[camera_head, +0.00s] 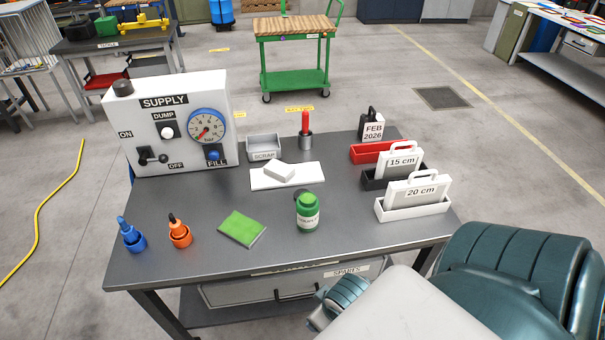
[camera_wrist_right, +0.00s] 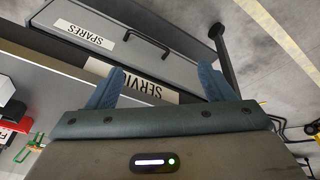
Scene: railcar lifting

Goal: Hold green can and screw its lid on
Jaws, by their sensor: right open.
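The green can (camera_head: 307,216), with a white label, stands upright on the grey table near its front edge, right of centre. Its top (camera_head: 307,200) is green; I cannot tell if this is a lid seated on it. A small dark round thing (camera_head: 297,194) lies just behind it, partly hidden. My right arm comes in from the lower right of the head view, below the table's front edge and apart from the can. In the right wrist view my right gripper (camera_wrist_right: 157,82) is open and empty, facing the table's front. My left gripper is not in view.
Orange (camera_head: 180,236) and blue (camera_head: 133,240) holders stand further left. A supply box (camera_head: 180,145) stands at the back left. A white tray (camera_head: 413,212) holding a "20 cm" block stands right of the can.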

